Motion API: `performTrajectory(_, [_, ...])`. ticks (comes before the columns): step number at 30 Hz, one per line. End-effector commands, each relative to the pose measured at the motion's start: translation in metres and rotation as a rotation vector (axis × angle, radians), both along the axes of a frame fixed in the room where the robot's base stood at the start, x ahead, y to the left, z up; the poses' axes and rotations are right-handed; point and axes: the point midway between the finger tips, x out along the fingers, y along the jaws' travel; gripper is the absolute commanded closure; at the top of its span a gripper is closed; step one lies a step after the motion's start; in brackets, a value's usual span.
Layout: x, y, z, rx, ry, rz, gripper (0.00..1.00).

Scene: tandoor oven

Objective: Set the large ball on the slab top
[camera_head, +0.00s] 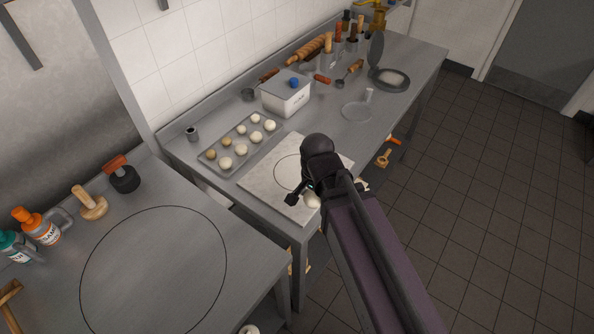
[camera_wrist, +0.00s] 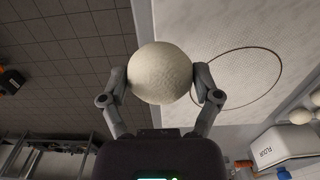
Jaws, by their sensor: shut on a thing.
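A large pale dough ball (camera_wrist: 160,73) is gripped between the two fingers of my gripper (camera_wrist: 161,84) in the wrist view. In the head view a small part of the ball (camera_head: 312,200) shows below my gripper (camera_head: 302,195); my arm hides much of it. The pale slab (camera_head: 262,180) lies on the steel counter and has a thin dark circle drawn on it. The slab (camera_wrist: 185,15) also shows in the wrist view, where the ball appears over its edge, with the circle beside it. I cannot tell the ball's height above the slab.
A tray (camera_head: 218,163) with several smaller balls lies left of the slab. A round press (camera_head: 388,78) and a clear disc (camera_head: 357,111) are farther back. Bottles and stamps stand on the near-left counter (camera_head: 60,275).

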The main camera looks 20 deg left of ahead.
Motion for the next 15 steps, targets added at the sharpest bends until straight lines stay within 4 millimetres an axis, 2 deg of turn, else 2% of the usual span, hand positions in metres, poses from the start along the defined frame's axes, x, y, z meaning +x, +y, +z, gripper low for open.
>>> performTrajectory(4, [-0.008, 0.0008, 0.0009, 0.0, 0.0, -0.001, 0.69])
performTrajectory(15, [-0.0064, 0.002, 0.0005, 0.0, 0.0, -0.001, 0.69])
